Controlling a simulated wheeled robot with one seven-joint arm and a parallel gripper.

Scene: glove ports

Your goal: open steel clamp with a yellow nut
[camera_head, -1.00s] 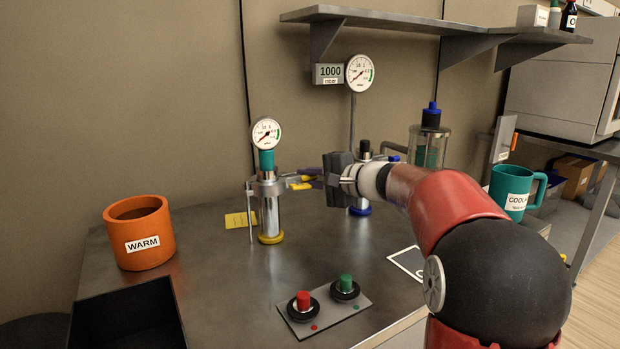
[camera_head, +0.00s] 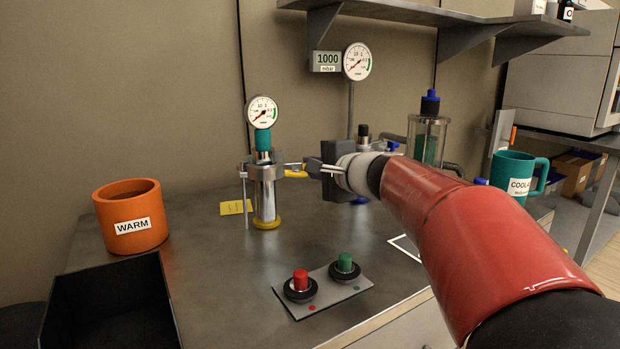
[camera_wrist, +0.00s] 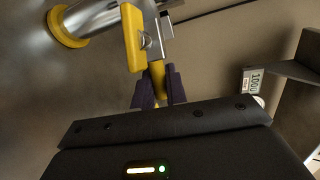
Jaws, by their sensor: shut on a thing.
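The steel clamp (camera_head: 265,172) sits around the upper part of an upright steel tube with a yellow foot and a teal-necked gauge. The yellow nut (camera_head: 295,173) sticks out from the clamp's right side. In the wrist view the yellow nut (camera_wrist: 133,38) shows as a broad yellow plate beside a steel bolt, with a yellow stem running down between my fingers. My gripper (camera_head: 310,168) reaches in from the right. In the wrist view the dark purple fingers of my gripper (camera_wrist: 160,88) are shut on that yellow stem. I cannot tell whether the clamp band is loose.
An orange WARM pot (camera_head: 132,222) and a black bin (camera_head: 112,305) stand at the left. A plate with red and green buttons (camera_head: 322,290) lies in front. A glass vessel (camera_head: 427,140) and a teal mug (camera_head: 508,180) stand right. A shelf (camera_head: 400,14) hangs above.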

